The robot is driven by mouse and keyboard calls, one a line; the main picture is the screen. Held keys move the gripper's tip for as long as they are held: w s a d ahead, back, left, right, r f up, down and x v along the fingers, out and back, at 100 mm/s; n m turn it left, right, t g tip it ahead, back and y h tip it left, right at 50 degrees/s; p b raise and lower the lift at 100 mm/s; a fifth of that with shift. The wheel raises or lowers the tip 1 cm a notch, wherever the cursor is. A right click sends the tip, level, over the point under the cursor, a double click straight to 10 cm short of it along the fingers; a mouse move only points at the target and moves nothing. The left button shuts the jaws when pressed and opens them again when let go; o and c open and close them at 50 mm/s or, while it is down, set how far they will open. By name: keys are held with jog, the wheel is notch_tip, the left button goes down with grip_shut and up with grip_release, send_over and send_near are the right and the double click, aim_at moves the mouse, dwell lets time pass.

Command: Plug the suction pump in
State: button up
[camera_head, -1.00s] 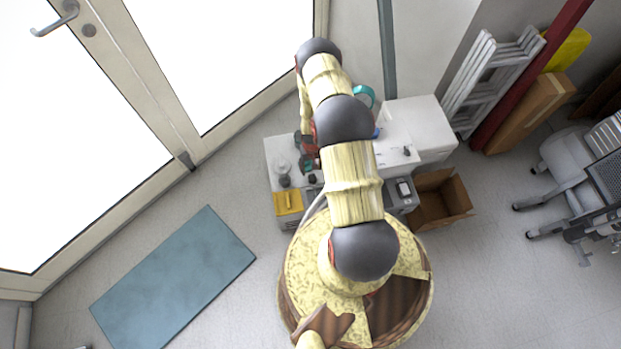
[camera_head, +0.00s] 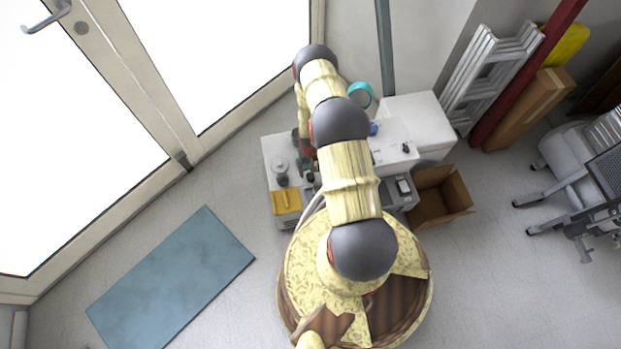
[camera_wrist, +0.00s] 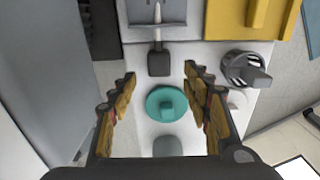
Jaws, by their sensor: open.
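My gripper (camera_wrist: 160,75) is open in the wrist view, its two fingers spread above a white surface (camera_wrist: 203,122). Nothing is held. A round teal piece with a raised middle (camera_wrist: 168,104) sits between the fingers, apart from both. Beyond it is a dark grey block (camera_wrist: 158,63) with a pale cable or stem running up from it; it looks like a plug, but I cannot be sure. A grey rounded piece (camera_wrist: 167,146) lies nearer the wrist. In the head view my arm hides much of the work area. I cannot tell which unit is the suction pump.
A ribbed dark round part (camera_wrist: 246,70) stands right of the fingers. A yellow piece (camera_head: 286,201) lies on the white-topped unit's front. White cabinets (camera_head: 420,122), an open cardboard box (camera_head: 440,197) and a ladder (camera_head: 492,70) stand to the right. A blue mat (camera_head: 170,280) lies left.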

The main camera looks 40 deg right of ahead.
aim_at(310, 175)
notch_tip(310, 175, down, 4)
jog(key=shift+s+r+b, duration=0.1)
jog(key=shift+s+b, duration=0.05)
jog(key=shift+b, duration=0.55)
jog(key=shift+r, duration=0.1)
jog(key=shift+c, duration=0.4)
jog(key=c, duration=1.1)
notch_tip(310, 175, up, 10)
jog(key=p, duration=0.4)
